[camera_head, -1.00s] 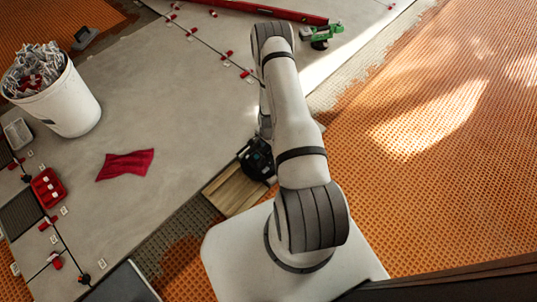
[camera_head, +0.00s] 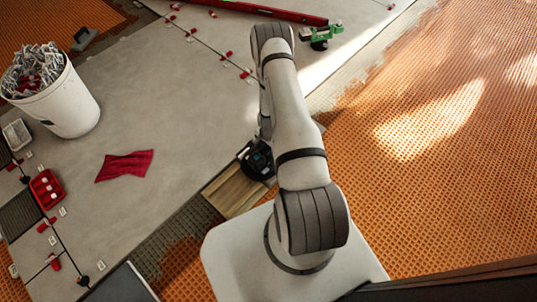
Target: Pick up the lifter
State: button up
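A green tool with a dark round pad (camera_head: 320,37), which looks like the lifter, stands at the top of the view, right of my arm's elbow. It is beside the end of a long red bar. My gripper (camera_head: 257,161) appears as a dark shape at the lower end of my arm, partly hidden by the arm link. It is over or near a wooden board (camera_head: 236,190) and well apart from the green tool. Its fingers cannot be made out, nor can anything between them.
A white bucket (camera_head: 72,108) of clips stands at left. A red cloth (camera_head: 125,166) lies on the grey tiles (camera_head: 175,110). A red box (camera_head: 46,187) sits at lower left. The long red bar (camera_head: 262,12) lies at the top. Orange matting (camera_head: 450,190) at right is clear.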

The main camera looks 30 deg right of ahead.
grip_shut()
jog(key=shift+r, duration=0.1)
jog(key=shift+w+r+p, duration=0.1)
jog(key=shift+r+p, duration=0.4)
jog(key=shift+p, duration=0.1)
notch_tip(320, 180, up, 9)
jog(key=p, duration=0.3)
jog(key=shift+r, duration=0.2)
notch_tip(320, 180, up, 6)
jog(key=p, duration=0.4)
